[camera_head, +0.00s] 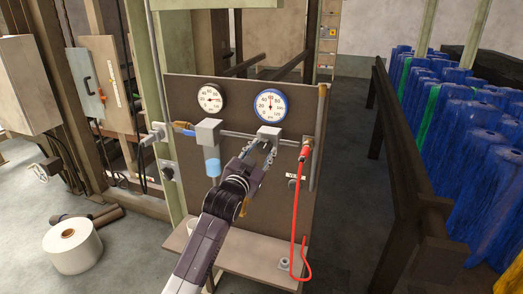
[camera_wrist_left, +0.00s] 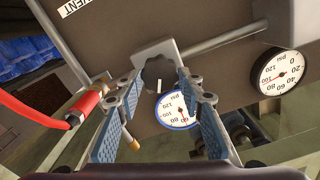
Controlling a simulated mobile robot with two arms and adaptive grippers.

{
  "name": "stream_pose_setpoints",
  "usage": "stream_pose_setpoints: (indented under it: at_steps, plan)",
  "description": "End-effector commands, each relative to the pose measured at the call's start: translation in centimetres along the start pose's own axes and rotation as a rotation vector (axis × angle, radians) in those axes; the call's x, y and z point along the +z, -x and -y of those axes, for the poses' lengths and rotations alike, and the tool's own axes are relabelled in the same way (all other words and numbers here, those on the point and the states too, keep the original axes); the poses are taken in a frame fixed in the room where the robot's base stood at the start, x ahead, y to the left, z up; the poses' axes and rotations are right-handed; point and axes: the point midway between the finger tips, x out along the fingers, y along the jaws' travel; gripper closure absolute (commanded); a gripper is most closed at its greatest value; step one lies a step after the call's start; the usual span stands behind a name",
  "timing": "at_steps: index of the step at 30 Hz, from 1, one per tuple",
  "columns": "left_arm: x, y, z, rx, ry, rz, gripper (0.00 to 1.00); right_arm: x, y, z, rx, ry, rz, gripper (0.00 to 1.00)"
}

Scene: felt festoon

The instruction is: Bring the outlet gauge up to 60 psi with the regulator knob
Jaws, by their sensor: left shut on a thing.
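The regulator (camera_head: 268,133) is a grey block on the brown panel. Its dark lobed knob (camera_wrist_left: 158,72) with a white mark shows in the left wrist view. My left gripper (camera_head: 262,150) is shut on the knob from below, a finger on each side (camera_wrist_left: 158,85). The fingers hide most of the knob in the head view. The outlet gauge (camera_head: 272,106), blue-rimmed, sits just above the regulator; it also shows in the wrist view (camera_wrist_left: 175,111). Its red needle points about straight up, between 40 and 80, near 60. My right gripper is not in view.
A black-rimmed gauge (camera_head: 209,99) and a filter with a blue bowl (camera_head: 213,168) are to the left. A red hose (camera_head: 296,215) hangs from a red coupling (camera_head: 305,152) close on the right. A dark rail (camera_head: 400,160) fronts blue rolls (camera_head: 470,140).

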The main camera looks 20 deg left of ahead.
Motion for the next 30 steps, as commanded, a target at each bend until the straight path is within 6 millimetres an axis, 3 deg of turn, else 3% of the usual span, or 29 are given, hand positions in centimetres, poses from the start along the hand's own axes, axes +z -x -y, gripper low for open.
stream_pose_setpoints:
  at_steps: [11,12,16,26,30]
  plan:
    - [-0.1,0.0,0.0,0.000,-0.006,-0.002,0.89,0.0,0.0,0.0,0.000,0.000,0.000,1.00]
    - [-0.1,0.0,0.0,0.000,-0.006,-0.002,0.63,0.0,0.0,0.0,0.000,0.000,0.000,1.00]
    - [-0.1,0.0,0.0,0.000,-0.005,-0.002,0.49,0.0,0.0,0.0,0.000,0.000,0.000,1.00]
    - [0.0,0.2,0.0,0.000,-0.005,-0.001,0.47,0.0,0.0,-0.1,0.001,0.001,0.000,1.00]
    - [0.1,1.3,0.0,0.000,-0.005,0.000,0.47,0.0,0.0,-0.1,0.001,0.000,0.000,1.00]
